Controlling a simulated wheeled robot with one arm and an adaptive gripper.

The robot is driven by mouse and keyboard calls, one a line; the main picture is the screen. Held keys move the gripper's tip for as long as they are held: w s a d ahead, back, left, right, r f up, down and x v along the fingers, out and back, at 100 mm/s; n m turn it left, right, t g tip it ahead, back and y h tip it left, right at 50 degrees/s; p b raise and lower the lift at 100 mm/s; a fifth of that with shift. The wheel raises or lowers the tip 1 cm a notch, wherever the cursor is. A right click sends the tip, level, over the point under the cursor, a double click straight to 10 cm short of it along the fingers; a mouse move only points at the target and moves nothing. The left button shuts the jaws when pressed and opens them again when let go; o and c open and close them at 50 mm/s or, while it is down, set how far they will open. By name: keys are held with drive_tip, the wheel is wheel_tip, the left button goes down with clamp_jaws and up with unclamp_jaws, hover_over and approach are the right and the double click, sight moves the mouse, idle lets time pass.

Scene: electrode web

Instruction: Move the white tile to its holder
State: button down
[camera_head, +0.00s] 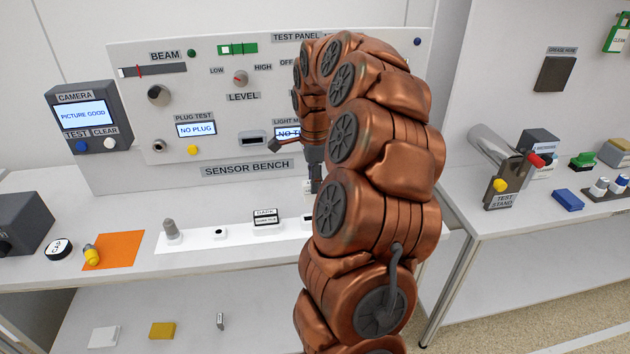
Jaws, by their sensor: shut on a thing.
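A long white strip (195,240) lies on the bench below my gripper. I cannot pick out the tile's holder.
The sensor panel (240,185) rises behind my gripper. On the bench are a grey peg (171,229), an orange mat (113,250) with a yellow-tipped part (92,254), and a round cap (58,249). The test stand (500,190) is on the right bench. My arm hides the bench's right end.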

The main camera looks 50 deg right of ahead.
drive_tip(key=shift+f+b, duration=1.4)
drive_tip(key=shift+f, duration=0.7)
drive_tip(key=shift+b, duration=1.4)
drive_tip(key=shift+f+b, duration=1.55)
drive_tip(key=shift+f, duration=0.45)
idle(0.6)
drive_tip(key=c, duration=0.9)
unclamp_jaws()
drive_tip(key=shift+o, duration=0.2)
wheel_tip(320, 180, up, 12)
